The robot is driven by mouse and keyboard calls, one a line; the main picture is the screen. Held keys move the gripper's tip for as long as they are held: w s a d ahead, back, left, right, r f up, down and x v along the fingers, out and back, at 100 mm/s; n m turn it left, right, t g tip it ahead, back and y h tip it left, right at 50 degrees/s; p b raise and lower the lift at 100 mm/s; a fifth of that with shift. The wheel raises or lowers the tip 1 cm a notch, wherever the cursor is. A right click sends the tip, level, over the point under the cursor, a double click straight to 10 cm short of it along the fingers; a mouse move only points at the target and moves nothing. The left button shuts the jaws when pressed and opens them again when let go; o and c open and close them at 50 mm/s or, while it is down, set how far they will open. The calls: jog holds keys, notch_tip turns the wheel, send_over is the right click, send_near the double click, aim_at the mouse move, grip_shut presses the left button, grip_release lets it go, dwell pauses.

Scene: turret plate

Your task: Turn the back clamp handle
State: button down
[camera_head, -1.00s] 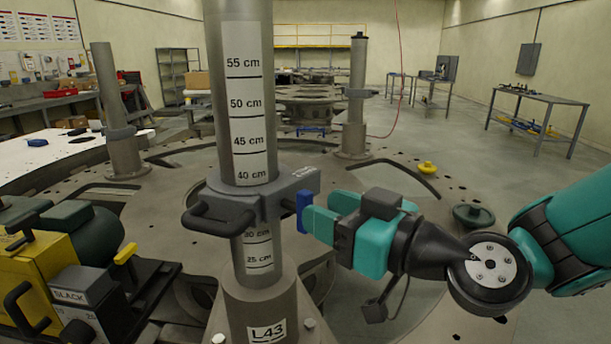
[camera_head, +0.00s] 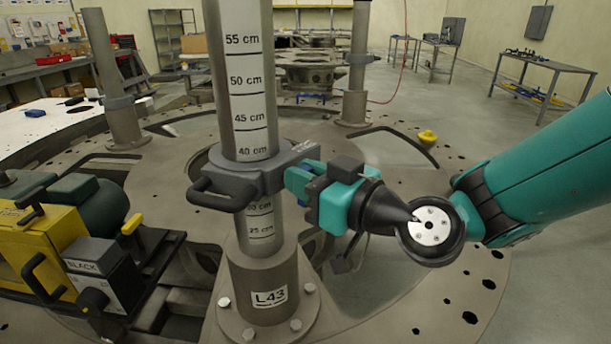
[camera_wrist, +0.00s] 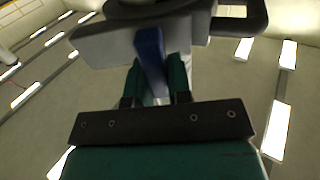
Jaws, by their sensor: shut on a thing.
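The dark grey clamp (camera_head: 262,172) sits around the post marked L43 (camera_head: 238,70), just under the 40 cm mark, with a dark loop handle (camera_head: 222,195) at its left. The clamp also shows at the top of the wrist view (camera_wrist: 110,42). A blue handle (camera_wrist: 150,58) hangs from it there, between my two teal fingers. My gripper (camera_head: 300,183) is at the clamp's right side, shut on the blue handle. Its fingers hide most or all of this handle in the head view.
A yellow machine (camera_head: 35,245) with a box marked BLACK stands close at the left. Other posts stand behind at left (camera_head: 112,90) and right (camera_head: 357,75). The plate has openings, and a yellow knob (camera_head: 427,137) sits at its right. Open floor lies beyond.

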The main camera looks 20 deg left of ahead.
jog(key=shift+m, duration=0.3)
jog(key=m, duration=0.1)
jog(key=m+b, duration=0.1)
jog(key=m, duration=0.1)
jog(key=shift+w+d+f+m+b, duration=0.1)
jog(key=shift+w+m+b, duration=0.15)
jog(key=shift+m+b, duration=0.1)
jog(key=shift+w+d+f+m+p, duration=0.1)
jog(key=shift+w+f+m, duration=0.1)
jog(key=shift+m, duration=2.05)
jog(key=shift+w+d+f+m+p, duration=0.15)
jog(key=shift+f+m, duration=0.1)
jog(key=shift+m, duration=2)
jog(key=shift+w+a+f+m+p, duration=0.1)
jog(key=shift+w+f+m, duration=0.1)
jog(key=shift+m, duration=2.05)
jog(key=c, duration=1)
grip_release()
jog(key=shift+c, duration=0.2)
